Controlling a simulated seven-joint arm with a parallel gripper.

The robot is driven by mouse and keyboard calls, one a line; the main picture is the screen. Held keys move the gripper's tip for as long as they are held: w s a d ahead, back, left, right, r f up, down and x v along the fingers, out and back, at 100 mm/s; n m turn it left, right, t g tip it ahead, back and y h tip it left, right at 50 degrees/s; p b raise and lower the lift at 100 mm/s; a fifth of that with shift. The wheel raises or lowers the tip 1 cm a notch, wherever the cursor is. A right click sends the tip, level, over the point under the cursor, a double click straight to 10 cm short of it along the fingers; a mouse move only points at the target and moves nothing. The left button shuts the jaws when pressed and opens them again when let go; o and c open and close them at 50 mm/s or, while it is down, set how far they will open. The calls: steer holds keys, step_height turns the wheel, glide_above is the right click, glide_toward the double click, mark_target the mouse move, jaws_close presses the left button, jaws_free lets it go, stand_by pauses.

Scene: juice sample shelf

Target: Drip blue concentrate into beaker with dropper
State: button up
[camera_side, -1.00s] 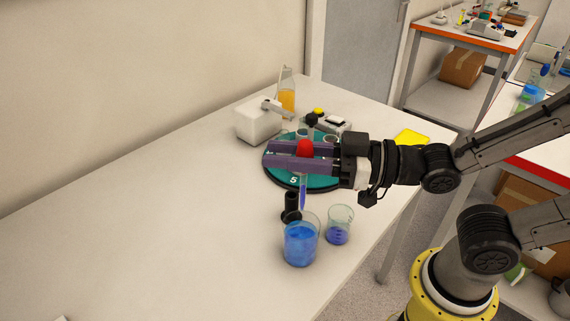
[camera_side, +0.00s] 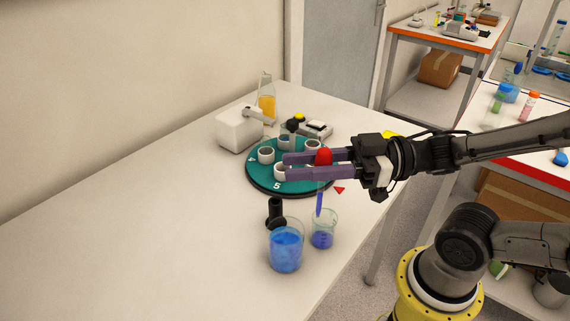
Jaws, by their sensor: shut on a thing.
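My gripper (camera_side: 288,166) is shut on the dropper's red bulb (camera_side: 323,157), with its two purple fingers pointing left. The dropper's clear tube (camera_side: 320,203) hangs down nearly upright, with blue liquid in it. Its tip is over or just at the mouth of the small beaker (camera_side: 323,231), which holds some dark blue liquid; I cannot tell whether the tip is inside the rim. The large beaker (camera_side: 285,249), about half full or more of brighter blue liquid, stands to its left.
A black stand (camera_side: 275,214) is behind the large beaker. A teal turntable (camera_side: 263,177) with several white cups lies under and behind my fingers. A white device (camera_side: 238,132), an orange-filled flask (camera_side: 266,105) and a small scale (camera_side: 315,130) stand farther back. The table's left is clear.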

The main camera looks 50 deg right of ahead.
steer(key=w+d+f+m+t+h, duration=0.1)
steer(key=d+f+m+t+h, duration=0.1)
steer(key=d+f, duration=0.2)
steer(key=shift+w+d+h, duration=0.3)
steer(key=shift+d+h, duration=0.1)
steer(key=shift+d, duration=0.35)
steer(key=shift+o, duration=0.5)
jaws_close()
stand_by(1.9)
